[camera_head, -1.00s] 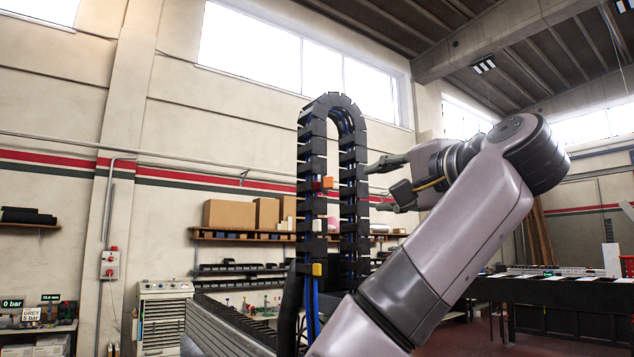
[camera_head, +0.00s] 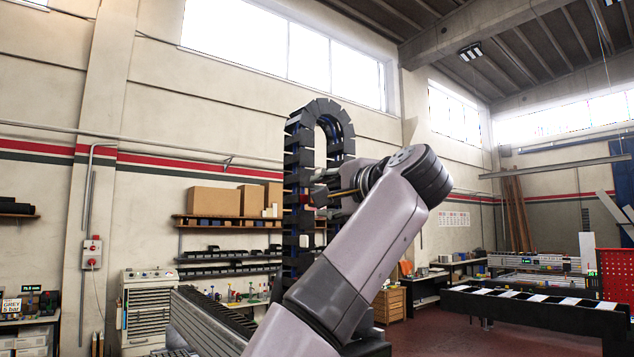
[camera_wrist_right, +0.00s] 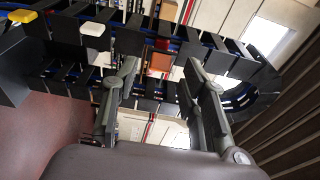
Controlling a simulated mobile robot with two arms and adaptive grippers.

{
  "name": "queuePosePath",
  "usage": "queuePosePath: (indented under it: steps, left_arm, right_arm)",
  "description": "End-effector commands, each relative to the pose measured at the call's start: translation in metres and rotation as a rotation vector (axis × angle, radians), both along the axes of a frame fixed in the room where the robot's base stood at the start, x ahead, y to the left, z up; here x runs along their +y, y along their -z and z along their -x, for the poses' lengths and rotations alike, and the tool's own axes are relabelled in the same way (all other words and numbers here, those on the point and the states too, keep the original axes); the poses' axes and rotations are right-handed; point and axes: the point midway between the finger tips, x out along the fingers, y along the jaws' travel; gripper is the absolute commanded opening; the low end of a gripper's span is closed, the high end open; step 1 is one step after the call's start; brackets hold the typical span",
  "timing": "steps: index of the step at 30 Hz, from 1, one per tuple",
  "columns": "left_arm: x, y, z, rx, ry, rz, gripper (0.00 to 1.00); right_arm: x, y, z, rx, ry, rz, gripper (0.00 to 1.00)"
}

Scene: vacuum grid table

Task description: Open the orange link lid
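A black cable chain (camera_head: 300,150) with blue cables inside stands upright in a loop in the head view. In the right wrist view the chain (camera_wrist_right: 242,65) runs across the picture, with its bend at the right. The orange link lid (camera_wrist_right: 160,61) shows there between my finger tips, beyond them, and looks closed. A small red part (camera_wrist_right: 163,44) sits just beside it. My right gripper (camera_wrist_right: 161,68) is open and empty, its two fingers apart on either side of the orange lid. In the head view my right arm covers part of the chain, and the orange lid is hard to make out.
A white lid (camera_wrist_right: 92,28) and a yellow lid (camera_wrist_right: 22,17) are further left on the chain in the wrist view. A shelf with cardboard boxes (camera_head: 213,201) is behind the chain. A black table (camera_head: 535,308) stands at the right, with open floor before it.

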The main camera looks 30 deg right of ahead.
Motion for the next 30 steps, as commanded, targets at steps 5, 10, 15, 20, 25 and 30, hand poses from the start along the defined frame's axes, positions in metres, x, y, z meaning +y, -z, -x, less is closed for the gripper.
queuePosePath:
  steps: [5,10,15,20,25,30]
  left_arm:
    - [0.0,-0.019,0.0,0.0,0.0,0.0,0.27]
    - [0.0,-0.024,0.0,-0.001,0.0,0.0,0.27]
    - [0.0,-0.024,-0.001,-0.001,0.0,0.0,0.27]
    - [0.0,-0.024,-0.002,-0.002,0.0,0.0,0.27]
    - [0.0,-0.024,-0.002,-0.003,0.0,0.001,0.27]
    - [0.0,-0.024,-0.002,-0.003,0.0,0.001,0.27]
  right_arm:
    - [-0.002,-0.003,-0.028,0.002,-0.001,0.001,0.4]
    - [-0.003,-0.001,-0.039,0.0,-0.001,0.001,0.4]
    - [-0.004,0.0,-0.041,-0.001,0.0,0.001,0.4]
    - [-0.004,0.0,-0.041,-0.001,0.0,0.001,0.38]
    - [-0.004,0.0,-0.041,-0.001,0.0,0.001,0.27]
    - [-0.004,0.0,-0.041,0.0,0.0,0.001,0.15]
